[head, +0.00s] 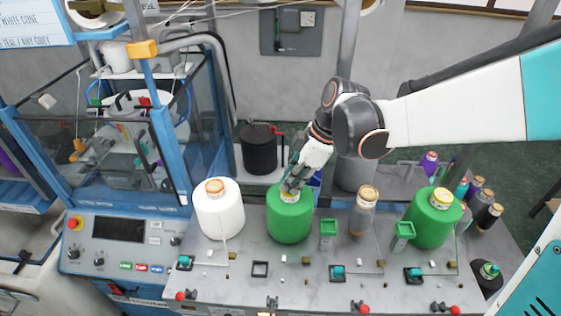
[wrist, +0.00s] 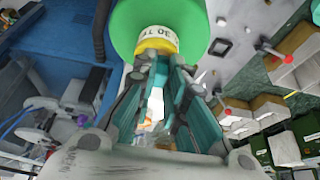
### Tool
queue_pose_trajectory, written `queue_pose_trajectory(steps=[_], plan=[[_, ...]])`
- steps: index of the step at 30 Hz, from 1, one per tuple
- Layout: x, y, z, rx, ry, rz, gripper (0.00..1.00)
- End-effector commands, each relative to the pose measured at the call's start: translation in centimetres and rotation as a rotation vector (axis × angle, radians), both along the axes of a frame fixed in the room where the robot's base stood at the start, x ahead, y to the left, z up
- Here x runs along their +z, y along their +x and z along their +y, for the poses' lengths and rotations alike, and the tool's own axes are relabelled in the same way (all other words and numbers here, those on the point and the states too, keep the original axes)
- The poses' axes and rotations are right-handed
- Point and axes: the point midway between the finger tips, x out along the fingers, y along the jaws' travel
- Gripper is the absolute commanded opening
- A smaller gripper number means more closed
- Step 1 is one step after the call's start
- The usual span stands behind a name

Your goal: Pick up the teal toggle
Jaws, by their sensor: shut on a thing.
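Small teal toggles sit in black square mounts on the bench front: one at the left (head: 185,261), one in the middle (head: 337,271) and one at the right (head: 415,273). My gripper (head: 293,188) is above and behind them, at the top of a green cone (head: 290,216). In the wrist view my gripper (wrist: 158,62) has its fingers on both sides of the green cone's (wrist: 200,22) pale, lettered tip and is shut on it. I cannot tell whether the cone's base touches the bench. No toggle is between the fingers.
A white cone (head: 219,210) stands left of the held cone. A black square mount (head: 260,269) shows no teal toggle. A blue-framed machine (head: 165,140) is at left.

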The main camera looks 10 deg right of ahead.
Motion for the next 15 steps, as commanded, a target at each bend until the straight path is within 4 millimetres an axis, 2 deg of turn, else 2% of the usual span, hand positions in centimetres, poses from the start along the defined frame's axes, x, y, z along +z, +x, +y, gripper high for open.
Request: queue_pose_trajectory(steps=[8,15], plan=[[0.5,-0.1,0.0,0.001,0.0,0.0,0.05],[3.2,-0.3,0.2,0.004,0.0,0.0,0.05]])
